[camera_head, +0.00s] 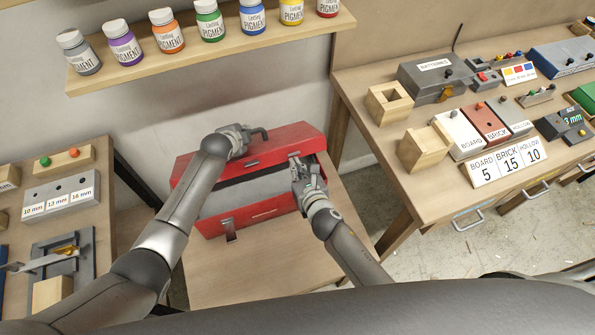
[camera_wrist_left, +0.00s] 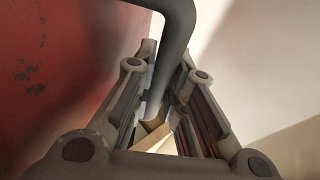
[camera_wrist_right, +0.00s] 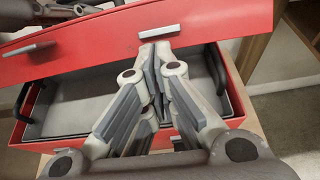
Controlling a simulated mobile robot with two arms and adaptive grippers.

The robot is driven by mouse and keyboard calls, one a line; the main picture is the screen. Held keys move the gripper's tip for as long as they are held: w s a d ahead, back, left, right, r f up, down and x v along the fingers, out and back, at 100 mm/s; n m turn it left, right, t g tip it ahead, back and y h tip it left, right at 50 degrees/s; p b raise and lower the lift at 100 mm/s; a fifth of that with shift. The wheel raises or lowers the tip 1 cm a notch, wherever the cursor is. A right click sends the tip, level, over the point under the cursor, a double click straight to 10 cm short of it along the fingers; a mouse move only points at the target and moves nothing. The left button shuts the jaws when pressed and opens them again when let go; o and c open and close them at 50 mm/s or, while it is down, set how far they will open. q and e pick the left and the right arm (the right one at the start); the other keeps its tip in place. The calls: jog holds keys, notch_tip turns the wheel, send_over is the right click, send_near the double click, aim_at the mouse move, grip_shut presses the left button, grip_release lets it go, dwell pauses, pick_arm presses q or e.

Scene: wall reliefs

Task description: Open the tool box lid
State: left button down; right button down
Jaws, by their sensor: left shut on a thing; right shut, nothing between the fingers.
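The red tool box stands on the wooden table, its front wall (camera_head: 250,218) facing me. Its red lid (camera_head: 290,143) is raised and tilted at the back, and the grey inside (camera_head: 238,193) shows through the gap. My left gripper (camera_head: 243,135) is at the top of the lid, shut on the dark grey lid handle (camera_head: 260,133); the bent handle (camera_wrist_left: 174,55) runs between its fingers in the left wrist view. My right gripper (camera_head: 297,167) is shut and empty at the lid's front edge, near a metal latch plate (camera_wrist_right: 159,30). Whether it touches the lid I cannot tell.
A shelf of pigment bottles (camera_head: 210,52) hangs above the box. A workbench (camera_head: 375,140) with blocks, labels and a grey batteries box (camera_head: 435,75) stands right. Another bench with a grey hole block (camera_head: 60,195) stands left. The table in front of the box (camera_head: 260,270) is bare.

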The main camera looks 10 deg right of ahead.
jog(key=shift+w+r, duration=0.45)
jog(key=shift+r, duration=0.2)
pick_arm(q)
jog(key=shift+f, duration=0.1)
jog(key=c, duration=1.7)
grip_release()
pick_arm(e)
jog(key=shift+a+r, duration=0.1)
